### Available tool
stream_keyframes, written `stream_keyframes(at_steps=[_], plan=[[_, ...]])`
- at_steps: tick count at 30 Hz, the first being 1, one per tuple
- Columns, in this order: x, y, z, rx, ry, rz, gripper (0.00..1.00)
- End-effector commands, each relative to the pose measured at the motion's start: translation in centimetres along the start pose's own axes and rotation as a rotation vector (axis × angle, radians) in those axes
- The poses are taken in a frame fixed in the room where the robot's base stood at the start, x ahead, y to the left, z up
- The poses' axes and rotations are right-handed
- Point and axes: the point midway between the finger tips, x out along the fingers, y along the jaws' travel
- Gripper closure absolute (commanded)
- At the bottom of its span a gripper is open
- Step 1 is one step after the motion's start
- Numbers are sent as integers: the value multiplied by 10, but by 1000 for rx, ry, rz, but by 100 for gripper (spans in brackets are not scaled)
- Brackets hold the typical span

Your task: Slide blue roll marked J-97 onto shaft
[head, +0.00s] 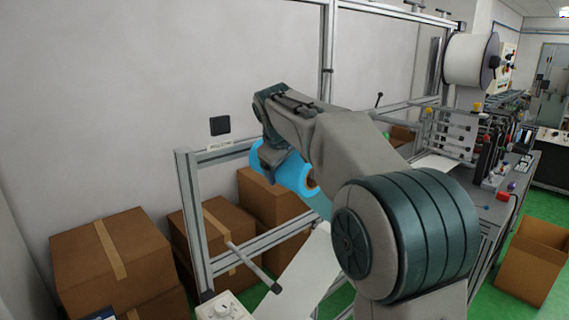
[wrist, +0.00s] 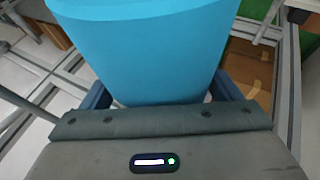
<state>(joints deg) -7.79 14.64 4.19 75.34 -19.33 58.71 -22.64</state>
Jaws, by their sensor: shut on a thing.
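A blue roll (head: 288,171) with a brown core hangs in the air at the middle of the head view, partly hidden by my arm. My gripper (head: 270,158) is shut on it. In the wrist view the blue roll (wrist: 150,50) fills the space between my two fingers (wrist: 160,95). No J-97 mark is readable. A grey shaft (head: 253,268) sticks out from the frame at lower left, below and left of the roll; its end is free and apart from the roll.
Metal frame posts (head: 190,220) stand beside the shaft. Several cardboard boxes (head: 110,262) are behind at the left. A pale web (head: 308,272) runs below the roll. A large white roll (head: 468,60) is mounted at the back right. An open carton (head: 535,260) stands at far right.

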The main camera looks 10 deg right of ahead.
Motion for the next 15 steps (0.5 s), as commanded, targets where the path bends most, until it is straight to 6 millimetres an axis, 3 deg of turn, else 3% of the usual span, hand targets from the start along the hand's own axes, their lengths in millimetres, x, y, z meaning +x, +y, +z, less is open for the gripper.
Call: stream_keyframes(at_steps=[7, 8, 9, 15], plan=[[-1, 0, 0, 0, 2, 1, 48], [-1, 0, 0, 0, 2, 1, 8], [-1, 0, 0, 0, 2, 1, 0], [0, 0, 0, 0, 0, 0, 0]])
